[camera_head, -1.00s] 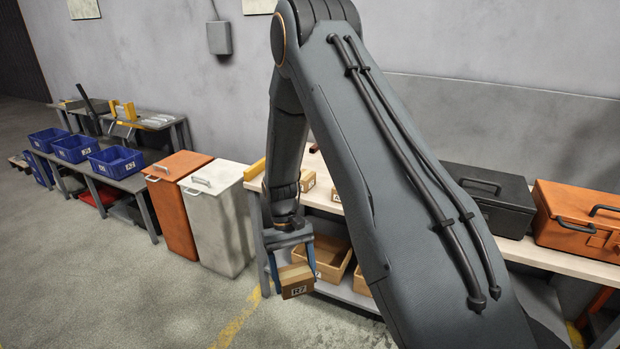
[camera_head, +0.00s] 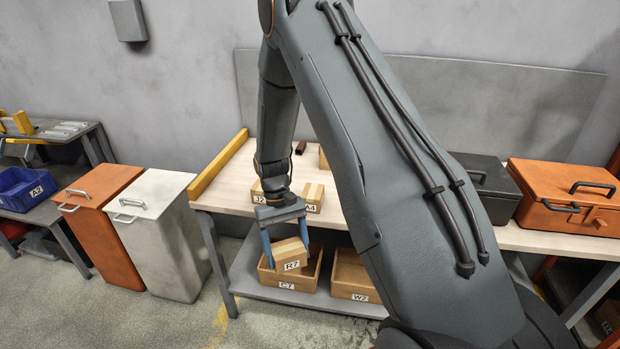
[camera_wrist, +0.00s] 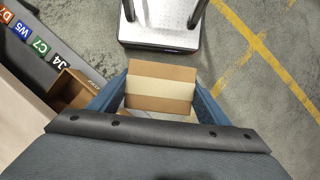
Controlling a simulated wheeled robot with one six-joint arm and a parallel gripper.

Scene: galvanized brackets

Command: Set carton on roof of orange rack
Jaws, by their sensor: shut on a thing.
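My gripper (camera_head: 287,243) is shut on a small brown carton (camera_head: 291,262) marked R7, with one blue finger on each side. In the head view the carton appears in front of the bench, over the lower-shelf box marked C7. In the wrist view the carton (camera_wrist: 160,88) shows its top with a pale tape band, between the blue fingers. No orange rack is clearly recognisable; only a piece of orange frame (camera_head: 606,342) shows at the lower right edge, and I cannot tell what it belongs to.
The bench top (camera_head: 222,182) carries small cartons, a black toolbox (camera_head: 487,185) and an orange toolbox (camera_head: 563,195). Open boxes C7 (camera_head: 287,284) and W7 (camera_head: 352,291) sit on its lower shelf. Orange (camera_head: 104,215) and white (camera_head: 155,240) bins stand left. Floor at front left is clear.

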